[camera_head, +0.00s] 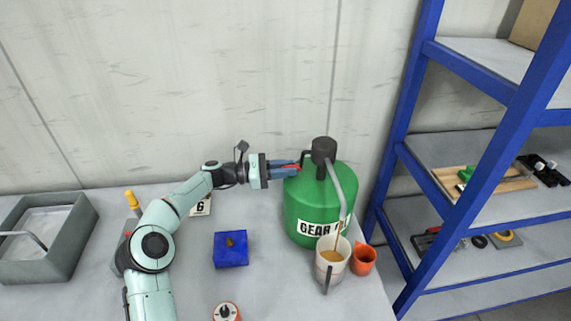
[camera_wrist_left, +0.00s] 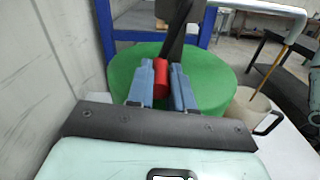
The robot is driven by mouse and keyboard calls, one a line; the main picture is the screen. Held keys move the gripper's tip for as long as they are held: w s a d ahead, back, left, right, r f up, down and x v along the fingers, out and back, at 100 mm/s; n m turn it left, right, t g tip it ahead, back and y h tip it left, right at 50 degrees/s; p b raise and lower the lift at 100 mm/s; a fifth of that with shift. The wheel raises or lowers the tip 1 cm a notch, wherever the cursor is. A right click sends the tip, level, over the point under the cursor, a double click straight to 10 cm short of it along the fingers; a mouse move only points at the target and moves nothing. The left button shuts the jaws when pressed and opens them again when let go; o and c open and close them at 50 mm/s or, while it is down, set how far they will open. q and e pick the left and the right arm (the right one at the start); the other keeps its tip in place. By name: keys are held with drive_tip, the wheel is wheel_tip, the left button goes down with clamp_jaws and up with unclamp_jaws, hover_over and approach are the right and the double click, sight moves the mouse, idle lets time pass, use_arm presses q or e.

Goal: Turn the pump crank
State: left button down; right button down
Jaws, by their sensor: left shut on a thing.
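The green gear oil drum (camera_head: 303,205) stands upright at the right end of the table. A dark pump (camera_head: 323,151) sits on its top, with a grey spout pipe (camera_head: 347,182) curving down to a white jug (camera_head: 331,268) holding amber oil. My left gripper (camera_head: 288,168) reaches in from the left beside the pump. In the left wrist view its two blue fingers (camera_wrist_left: 161,82) are shut on the red crank handle (camera_wrist_left: 167,74), above the green drum top. The dark crank arm (camera_wrist_left: 176,38) rises behind the handle. My right gripper is not in view.
An orange cup (camera_head: 363,260) stands against the jug's right. A blue block (camera_head: 231,249), a dial device (camera_head: 226,312) and a grey bin (camera_head: 84,222) are on the table. Blue-framed shelves (camera_head: 480,160) stand close on the right, the wall behind.

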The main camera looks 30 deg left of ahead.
use_arm(q)
drive_tip(key=shift+s+n, duration=0.15)
drive_tip(key=shift+n, duration=0.15)
drive_tip(key=c, duration=1)
unclamp_jaws()
drive_tip(key=v, duration=1.3)
drive_tip(key=shift+s, duration=0.1)
